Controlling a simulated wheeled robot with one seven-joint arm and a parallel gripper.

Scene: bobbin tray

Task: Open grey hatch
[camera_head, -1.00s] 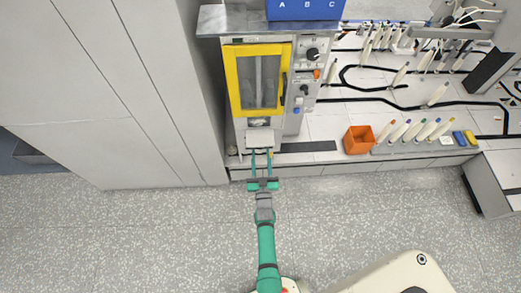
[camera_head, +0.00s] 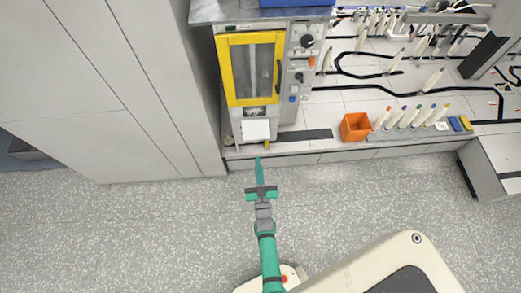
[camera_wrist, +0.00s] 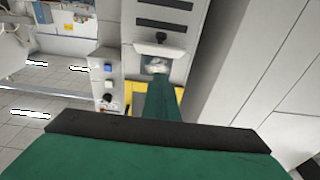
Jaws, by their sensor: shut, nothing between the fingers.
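The grey hatch (camera_head: 256,130) is a pale flap low on the front of a grey machine, below a yellow-framed window door (camera_head: 250,68). It appears swung down and outward, with a small dark opening (camera_head: 255,112) above it. In the wrist view the hatch (camera_wrist: 160,50) is a pale strip with a dark knob, beside an opening with something whitish inside. My gripper (camera_head: 259,160) is shut and empty. Its green fingers are together, in front of and below the hatch, apart from it in the head view. In the wrist view the fingers (camera_wrist: 163,85) hide part of the machine front.
A control panel with knobs (camera_head: 307,41) is right of the yellow door. An orange bin (camera_head: 355,127) and several pale bobbins (camera_head: 409,117) stand on the worktop to the right. A tall grey cabinet (camera_head: 120,90) stands close on the left. The speckled floor in front is clear.

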